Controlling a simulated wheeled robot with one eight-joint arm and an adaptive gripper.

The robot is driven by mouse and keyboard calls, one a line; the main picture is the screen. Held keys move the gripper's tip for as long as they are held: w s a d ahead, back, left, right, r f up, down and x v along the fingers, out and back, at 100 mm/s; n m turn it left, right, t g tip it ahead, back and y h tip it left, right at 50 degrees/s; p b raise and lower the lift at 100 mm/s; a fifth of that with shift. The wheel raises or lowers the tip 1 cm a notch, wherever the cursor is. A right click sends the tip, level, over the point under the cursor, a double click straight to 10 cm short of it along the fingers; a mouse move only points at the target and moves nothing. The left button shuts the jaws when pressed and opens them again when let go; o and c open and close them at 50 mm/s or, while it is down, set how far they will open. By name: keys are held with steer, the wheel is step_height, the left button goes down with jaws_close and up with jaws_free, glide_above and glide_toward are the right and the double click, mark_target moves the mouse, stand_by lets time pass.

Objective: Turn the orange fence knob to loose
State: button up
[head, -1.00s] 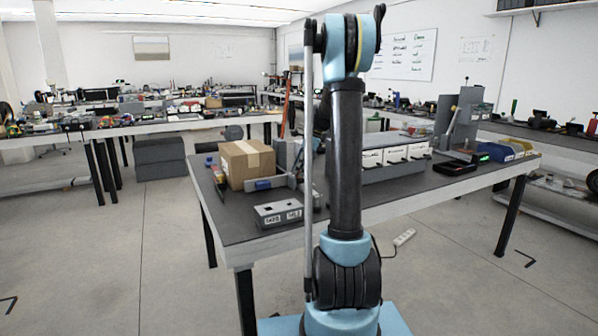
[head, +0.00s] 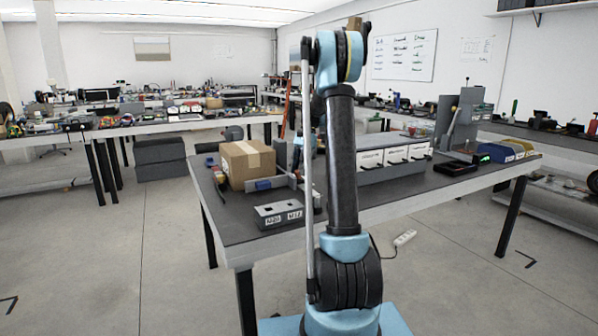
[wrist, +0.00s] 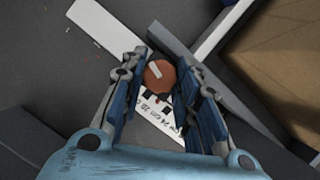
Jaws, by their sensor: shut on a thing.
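In the wrist view the orange fence knob (wrist: 159,76) is a round cap with a pale pointer bar, tilted toward the upper left. My gripper (wrist: 161,66) has its two blue-and-grey fingers on either side of the knob, shut on it. Under the knob lies a white ruler strip (wrist: 160,121) with black marks and cm numbers. A grey fence bar (wrist: 180,45) runs diagonally beside the right finger. In the head view my arm hides the gripper, and I cannot make out the knob.
A cardboard box (head: 247,164) stands beside the fence on the dark workbench (head: 226,222). A grey switch box (head: 279,214) sits near the front edge. White-fronted drawers (head: 393,155) stand behind my arm. Other benches line the walls.

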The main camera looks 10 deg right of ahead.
steer(key=shift+n+h, duration=0.3)
steer(key=shift+n, duration=0.5)
steer(key=shift+d, duration=0.1)
steer(key=o, duration=1.1)
steer(key=shift+c, duration=0.2)
steer(key=v, duration=1.2)
steer(key=shift+w, duration=0.25)
steer(key=shift+f, duration=0.1)
